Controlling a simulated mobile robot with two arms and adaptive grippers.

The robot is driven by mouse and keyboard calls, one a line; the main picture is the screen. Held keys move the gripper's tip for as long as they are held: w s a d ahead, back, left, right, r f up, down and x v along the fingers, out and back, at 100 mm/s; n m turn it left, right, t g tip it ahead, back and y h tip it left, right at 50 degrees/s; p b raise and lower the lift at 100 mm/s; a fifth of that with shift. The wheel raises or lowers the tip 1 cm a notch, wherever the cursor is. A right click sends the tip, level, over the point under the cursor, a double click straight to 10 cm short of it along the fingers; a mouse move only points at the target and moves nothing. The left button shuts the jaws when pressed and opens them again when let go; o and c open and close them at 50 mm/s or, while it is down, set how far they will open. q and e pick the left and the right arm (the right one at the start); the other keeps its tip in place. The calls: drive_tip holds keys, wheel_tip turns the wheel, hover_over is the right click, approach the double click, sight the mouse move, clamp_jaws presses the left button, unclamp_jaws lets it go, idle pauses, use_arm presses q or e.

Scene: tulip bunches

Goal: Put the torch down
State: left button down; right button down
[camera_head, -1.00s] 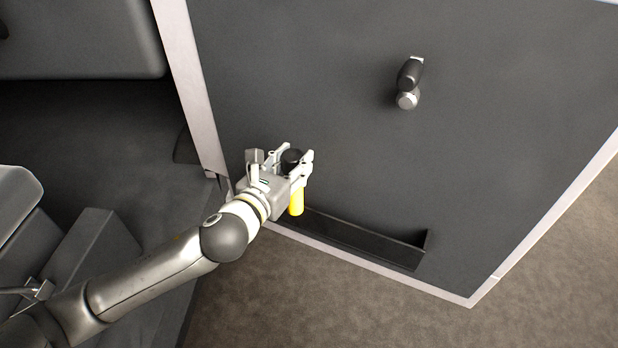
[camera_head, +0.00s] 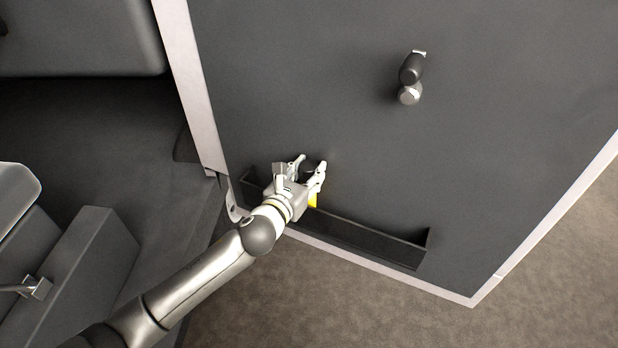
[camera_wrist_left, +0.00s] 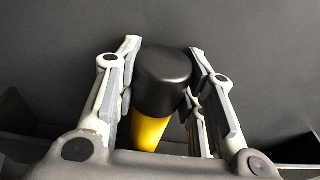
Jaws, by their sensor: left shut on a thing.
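The torch (camera_head: 313,200) is yellow with a black cap, and my left gripper (camera_head: 311,164) is shut on it. In the left wrist view the torch (camera_wrist_left: 152,132) stands between the two fingers of the gripper (camera_wrist_left: 164,50), black end toward the camera. In the head view only a little yellow shows beside the gripper, over the long dark door pocket (camera_head: 375,240). How far the lower end is inside the pocket is hidden. My right gripper is not in view.
The dark door panel (camera_head: 500,130) has a dark and silver handle (camera_head: 411,75) sticking out, upper right of the gripper. The pocket's right part looks empty. Seats (camera_head: 80,260) are at the left. Brown ground (camera_head: 330,310) lies below the door edge.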

use_arm(q)
drive_tip(key=shift+w+d+f, duration=0.1)
drive_tip(key=shift+w+f, duration=0.1)
drive_tip(key=shift+f, duration=0.7)
drive_tip(key=shift+f, duration=0.2)
drive_tip(key=c, duration=0.9)
unclamp_jaws()
drive_tip(key=shift+c, duration=0.2)
drive_tip(key=shift+s+r, duration=0.15)
drive_tip(key=shift+r, duration=0.05)
drive_tip(key=v, duration=1.2)
drive_tip(key=shift+f, duration=0.15)
